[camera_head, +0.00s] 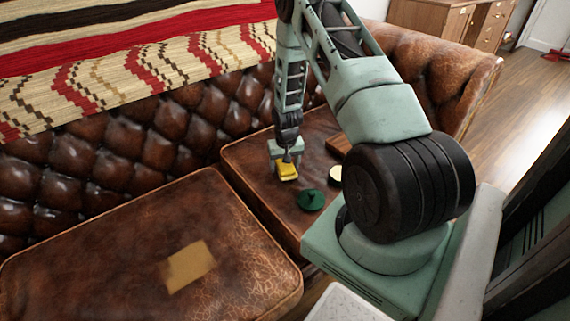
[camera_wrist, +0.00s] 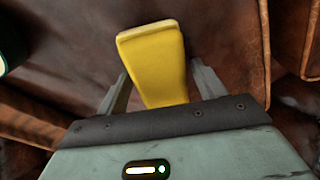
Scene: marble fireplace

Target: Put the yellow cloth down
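The yellow cloth (camera_head: 287,172) looks like a thick folded block below my gripper (camera_head: 286,160), over the right seat cushion. In the wrist view the yellow cloth (camera_wrist: 156,60) lies between the two fingers of my gripper (camera_wrist: 160,78). The fingers stand apart, with their tips close against its sides, and appear shut on it. A narrow gap shows on the left nearer the palm. I cannot tell whether its underside touches the leather.
A dark green round thing (camera_head: 310,200) and a pale round item (camera_head: 335,174) lie on the right cushion (camera_head: 240,160). A brown wooden piece (camera_head: 340,146) is behind them. A flat tan square (camera_head: 188,266) lies on the left cushion (camera_head: 110,260), which is otherwise clear. The tufted backrest (camera_head: 150,120) rises behind.

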